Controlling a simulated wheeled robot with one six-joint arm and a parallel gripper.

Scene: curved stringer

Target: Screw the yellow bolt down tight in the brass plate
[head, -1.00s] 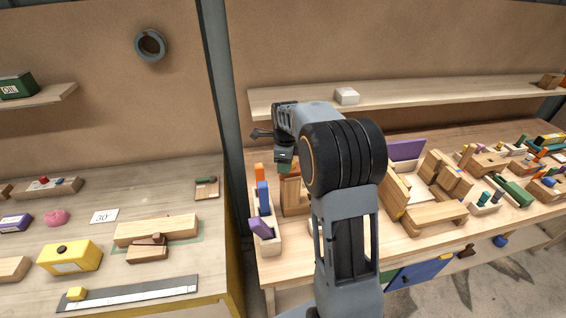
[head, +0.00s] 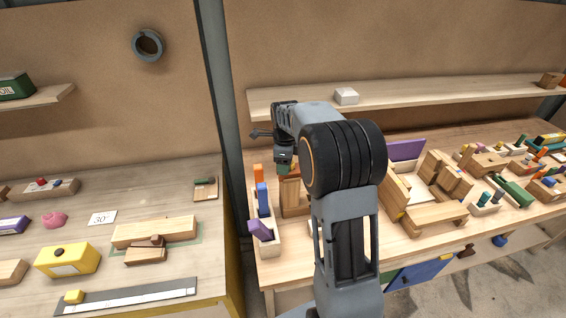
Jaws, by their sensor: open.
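My gripper (head: 284,166) points down over the left part of the right-hand workbench. It hangs just above a wooden block-like piece (head: 293,197), beside the tray of coloured pegs. Its fingertips are small and partly hidden, and I see nothing held in them. I cannot make out the yellow bolt or the brass plate. My arm covers the middle of the bench and may hide them.
A narrow tray (head: 271,246) with orange, blue and purple pieces stands left of the gripper. Wooden assemblies (head: 428,190) crowd the bench to the right. A shelf (head: 420,95) runs behind. A post (head: 216,80) stands between the two benches.

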